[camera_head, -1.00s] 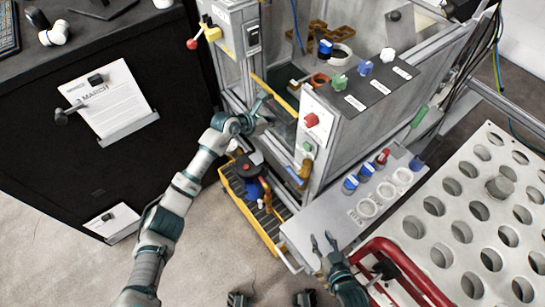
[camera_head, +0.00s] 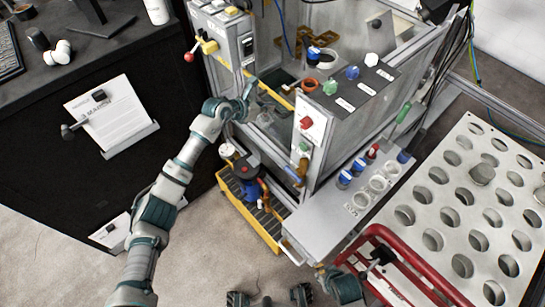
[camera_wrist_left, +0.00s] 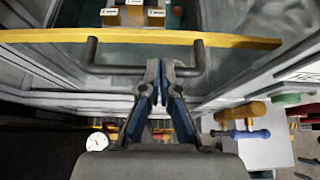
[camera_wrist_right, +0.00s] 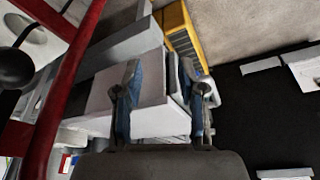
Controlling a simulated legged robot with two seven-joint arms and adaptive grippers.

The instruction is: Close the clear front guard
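The clear front guard (camera_wrist_left: 75,84) is a see-through panel with a yellow top edge (camera_wrist_left: 240,41) and a dark U-shaped handle (camera_wrist_left: 112,70). In the head view its yellow edge (camera_head: 276,96) crosses the machine's front opening partway up. My left gripper (camera_head: 251,86) is at the front of the guard. In the left wrist view its fingers (camera_wrist_left: 160,66) are nearly together and overlap the middle of the handle bar; whether they press on it is unclear. My right gripper (camera_wrist_right: 158,80) is open and empty, low at the front right, away from the guard.
A red tubular frame (camera_head: 392,250) and a perforated metal plate (camera_head: 460,215) stand beside my right arm. A grey control shelf (camera_head: 325,215) juts out at the front. A yellow crate (camera_head: 250,215) sits below the guard. A black cabinet (camera_head: 60,170) is left.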

